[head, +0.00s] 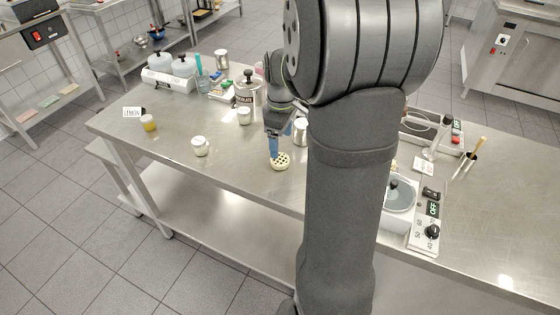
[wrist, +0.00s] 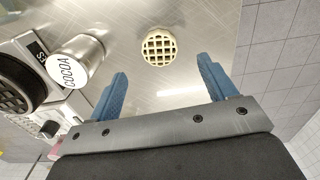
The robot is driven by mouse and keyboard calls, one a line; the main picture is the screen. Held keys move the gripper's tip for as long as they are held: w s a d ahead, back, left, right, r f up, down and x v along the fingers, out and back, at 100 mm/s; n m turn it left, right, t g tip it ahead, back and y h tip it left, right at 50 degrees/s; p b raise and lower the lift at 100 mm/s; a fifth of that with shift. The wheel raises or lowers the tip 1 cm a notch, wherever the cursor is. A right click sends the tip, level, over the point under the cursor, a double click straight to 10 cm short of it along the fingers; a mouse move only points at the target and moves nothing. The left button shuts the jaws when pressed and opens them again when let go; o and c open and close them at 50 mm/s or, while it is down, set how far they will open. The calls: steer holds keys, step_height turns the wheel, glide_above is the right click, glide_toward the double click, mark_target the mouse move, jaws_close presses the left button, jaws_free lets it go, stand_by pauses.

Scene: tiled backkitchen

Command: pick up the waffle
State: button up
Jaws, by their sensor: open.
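The waffle (wrist: 159,46) is a round, pale cream piece with a dark square grid. It lies on the steel table, and in the wrist view it sits ahead of my fingertips, roughly centred between them. In the head view the waffle (head: 280,161) lies near the table's front edge, just below my gripper (head: 275,148). My gripper also shows in the wrist view (wrist: 162,80), with its two blue fingers spread wide and nothing between them. The fingers do not touch the waffle.
A cocoa shaker (wrist: 78,62) stands left of the waffle in the wrist view, beside a waffle iron (wrist: 22,82). The table (head: 225,175) is clear around the waffle.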

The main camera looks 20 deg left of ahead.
mark_target(281, 159)
step_height(281, 159, down, 7)
steer(key=shift+w+f, duration=0.1)
steer(key=shift+f, duration=0.1)
stand_by(0.3)
steer(key=shift+c, duration=0.3)
steer(key=c, duration=1)
